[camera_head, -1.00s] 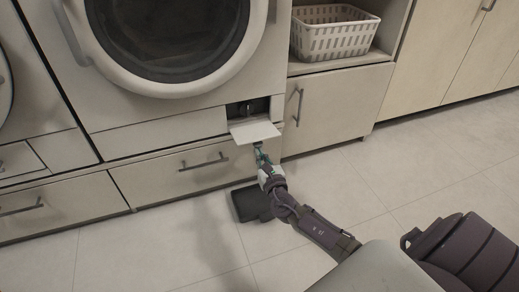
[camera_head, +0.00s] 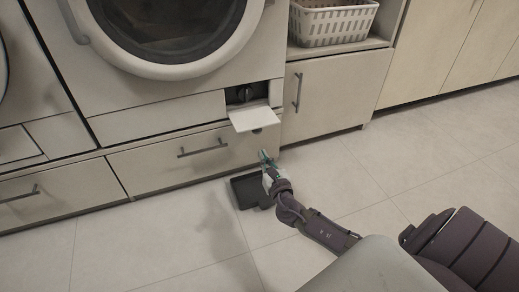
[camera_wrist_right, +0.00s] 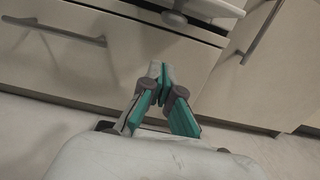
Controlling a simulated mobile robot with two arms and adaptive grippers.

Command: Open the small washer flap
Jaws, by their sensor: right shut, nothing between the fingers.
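The small washer flap (camera_head: 254,118) is a pale panel at the lower right of the washer front. It is swung down and sticks out, and the dark recess (camera_head: 243,94) behind it shows a round knob. My right gripper (camera_head: 264,155) is below and in front of the flap, apart from it. In the wrist view the right gripper (camera_wrist_right: 159,68) has its green-padded fingertips together with nothing between them. The flap's underside (camera_wrist_right: 215,8) shows at the top of the wrist view. My left gripper is not in view.
The washer's round door (camera_head: 175,30) is above. A drawer with a bar handle (camera_head: 203,148) lies below the washer. A cabinet door (camera_head: 335,92) stands to the right, under a white basket (camera_head: 332,22). A dark flat object (camera_head: 248,192) is on the floor by my gripper.

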